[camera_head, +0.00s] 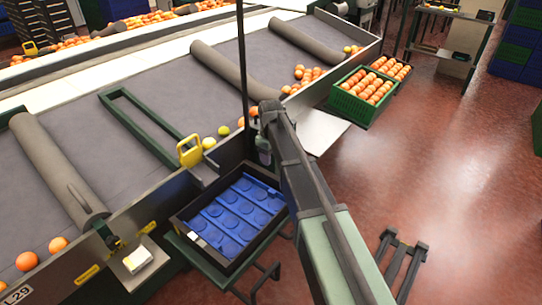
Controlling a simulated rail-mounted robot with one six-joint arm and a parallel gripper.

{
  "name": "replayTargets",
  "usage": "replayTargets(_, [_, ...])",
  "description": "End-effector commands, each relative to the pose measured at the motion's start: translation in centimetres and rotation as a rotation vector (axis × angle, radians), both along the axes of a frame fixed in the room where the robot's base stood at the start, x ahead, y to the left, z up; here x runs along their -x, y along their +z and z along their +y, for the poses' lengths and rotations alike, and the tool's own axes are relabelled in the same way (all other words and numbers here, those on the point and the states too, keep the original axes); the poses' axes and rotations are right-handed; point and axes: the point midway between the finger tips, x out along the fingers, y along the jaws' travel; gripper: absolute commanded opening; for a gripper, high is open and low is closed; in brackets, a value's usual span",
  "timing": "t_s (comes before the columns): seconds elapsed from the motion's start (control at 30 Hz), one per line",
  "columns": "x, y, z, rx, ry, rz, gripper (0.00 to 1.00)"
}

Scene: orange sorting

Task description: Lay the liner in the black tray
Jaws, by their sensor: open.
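A black tray (260,241) stands on a green-framed stand beside the sorting table. A blue liner (236,214) with round dimples lies inside the tray's walls and covers most of its floor. It looks roughly flat, but I cannot tell whether every edge is fully down. My gripper (264,153) hangs at the end of my arm, just beyond the tray's far edge and next to the table's side. It is open, small and partly hidden by my arm, and I see nothing held in it.
The grey sorting table (150,75) has roller bars and a few oranges along its near edge. A yellow handle (190,150) rises from that edge near the tray. A green crate of oranges (358,105) stands to the right. The red floor (450,180) is mostly open.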

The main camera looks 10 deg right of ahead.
Motion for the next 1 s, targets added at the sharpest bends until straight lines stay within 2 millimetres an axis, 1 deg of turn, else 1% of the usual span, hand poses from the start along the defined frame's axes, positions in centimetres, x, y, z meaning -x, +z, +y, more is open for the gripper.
replayTargets(0.03, [0.7,-0.1,0.0,0.0,-0.01,0.0,0.48])
replayTargets(0.07, [1.7,-0.2,0.0,0.0,-0.029,0.0,0.48])
replayTargets(0.13, [6.4,-0.2,0.0,0.0,-0.124,0.0,0.48])
replayTargets(0.17, [9.1,-0.2,0.0,0.0,-0.183,0.0,0.48])
replayTargets(0.2, [13.0,-0.2,0.0,0.001,-0.274,0.0,0.48])
replayTargets(0.27, [18.4,-0.2,0.0,0.001,-0.413,0.0,0.48])
replayTargets(0.3, [21.5,-0.2,0.1,0.002,-0.496,0.0,0.48])
replayTargets(0.33, [23.4,-0.2,0.1,0.002,-0.551,0.0,0.48])
replayTargets(0.4, [26.2,-0.2,0.1,0.002,-0.644,-0.001,0.48])
replayTargets(0.47, [26.9,-0.2,0.1,0.003,-0.681,-0.001,0.48])
replayTargets(0.67, [26.5,-0.2,0.1,0.003,-0.69,0.0,0.48])
replayTargets(0.73, [26.5,0.7,0.1,0.003,-0.689,0.0,0.48])
replayTargets(0.77, [26.4,1.5,0.1,0.003,-0.689,0.0,0.48])
replayTargets(0.83, [26.4,3.9,0.0,0.003,-0.688,0.0,0.48])
replayTargets(0.9, [26.4,5.1,0.0,0.004,-0.688,-0.001,0.48])
replayTargets(1.0, [26.4,4.4,0.0,0.004,-0.687,-0.001,0.48])
